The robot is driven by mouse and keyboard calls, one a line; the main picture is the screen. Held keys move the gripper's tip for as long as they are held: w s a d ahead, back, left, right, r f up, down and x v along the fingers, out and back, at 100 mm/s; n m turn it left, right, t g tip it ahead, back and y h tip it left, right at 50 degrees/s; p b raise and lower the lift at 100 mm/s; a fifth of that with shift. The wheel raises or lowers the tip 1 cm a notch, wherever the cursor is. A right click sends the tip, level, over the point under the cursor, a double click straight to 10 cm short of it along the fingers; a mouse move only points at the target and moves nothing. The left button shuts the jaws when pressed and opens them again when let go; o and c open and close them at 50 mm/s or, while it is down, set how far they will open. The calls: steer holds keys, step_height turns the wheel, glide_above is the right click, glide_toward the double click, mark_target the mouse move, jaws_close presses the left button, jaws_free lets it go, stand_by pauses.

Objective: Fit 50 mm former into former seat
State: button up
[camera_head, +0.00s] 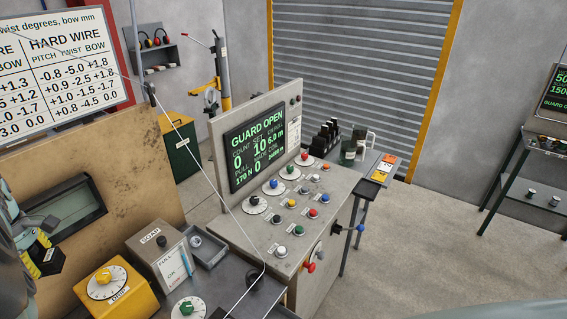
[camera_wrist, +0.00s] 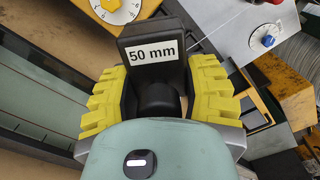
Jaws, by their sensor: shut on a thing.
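The 50 mm former is a black block with a white "50 mm" label, seen in the wrist view (camera_wrist: 150,34). My gripper (camera_wrist: 160,80) is shut on it, with a ridged yellow finger on each side. The label end stands out beyond the fingertips. In the head view my gripper (camera_head: 40,250) shows at the far left edge, partly cut off, in front of a tan panel with a dark framed window (camera_head: 60,216). I cannot make out the former seat in either view.
A yellow dial box (camera_head: 108,287) and a grey SOAP box (camera_head: 158,250) stand right of my gripper. The control console (camera_head: 262,150) reads "GUARD OPEN". A thin wire (camera_head: 208,180) runs across the head view. Open floor (camera_head: 430,240) lies at the right.

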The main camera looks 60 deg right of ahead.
steer(key=shift+s+a+f, duration=0.1)
steer(key=shift+f, duration=0.2)
